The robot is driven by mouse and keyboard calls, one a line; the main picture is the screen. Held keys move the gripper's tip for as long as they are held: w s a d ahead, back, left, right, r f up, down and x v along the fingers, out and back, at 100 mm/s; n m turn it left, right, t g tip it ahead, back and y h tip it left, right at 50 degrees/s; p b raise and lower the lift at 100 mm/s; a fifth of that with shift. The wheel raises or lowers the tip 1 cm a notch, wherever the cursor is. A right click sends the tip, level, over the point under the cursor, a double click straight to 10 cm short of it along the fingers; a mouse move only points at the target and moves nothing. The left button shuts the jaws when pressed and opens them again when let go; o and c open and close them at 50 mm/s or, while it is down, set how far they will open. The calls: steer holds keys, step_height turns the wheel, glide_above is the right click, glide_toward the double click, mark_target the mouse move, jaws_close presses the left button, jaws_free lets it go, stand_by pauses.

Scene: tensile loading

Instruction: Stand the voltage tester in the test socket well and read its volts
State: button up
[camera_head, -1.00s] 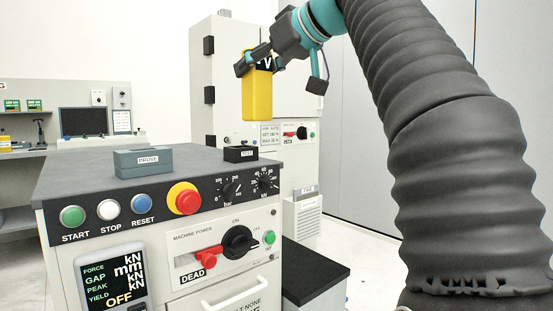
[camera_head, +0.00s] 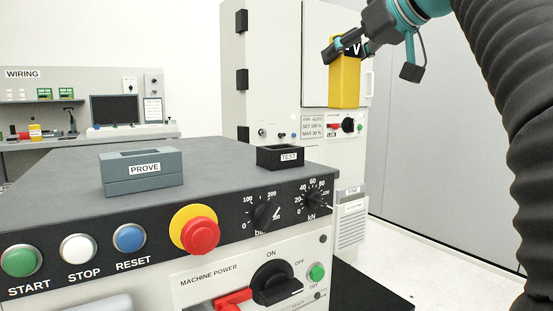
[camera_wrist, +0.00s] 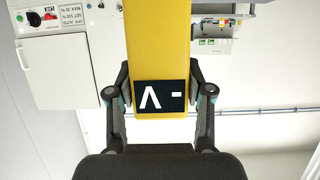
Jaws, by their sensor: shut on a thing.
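The yellow voltage tester (camera_head: 344,83) hangs upright in my gripper (camera_head: 347,50), which is shut on its upper part. In the wrist view the tester (camera_wrist: 158,45) sits between both fingers of my gripper (camera_wrist: 160,90), and its dark display shows a "V" mark and a dash, upside down there. The black test socket well (camera_head: 281,158), labelled TEST, stands at the back right of the grey console top. The tester is above and to the right of the well in the head view, apart from it. The well's inside is mostly hidden.
A grey-green PROVE block (camera_head: 141,172) with a slot stands on the console top (camera_head: 215,160), left of the well. A red emergency button (camera_head: 200,235), dials and a red-tagged power switch (camera_head: 272,283) are on the front. A tall cabinet (camera_head: 275,75) stands behind.

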steer(key=shift+w+a+r, duration=0.1)
steer(key=shift+w+a, duration=0.15)
steer(key=shift+a, duration=0.2)
steer(key=shift+w+a+f, duration=0.15)
steer(key=shift+a+f, duration=0.1)
steer(key=shift+f, duration=0.05)
steer(key=w+a+f+b, duration=0.3)
steer(key=a+f+b, duration=0.1)
steer(key=a+f, duration=0.6)
steer(key=shift+w+a+f+b, duration=0.15)
steer(key=shift+w+f+b, duration=0.05)
steer(key=shift+w+b, duration=0.15)
steer(key=shift+f, duration=0.2)
steer(key=o, duration=1.4)
steer(key=shift+c, duration=0.2)
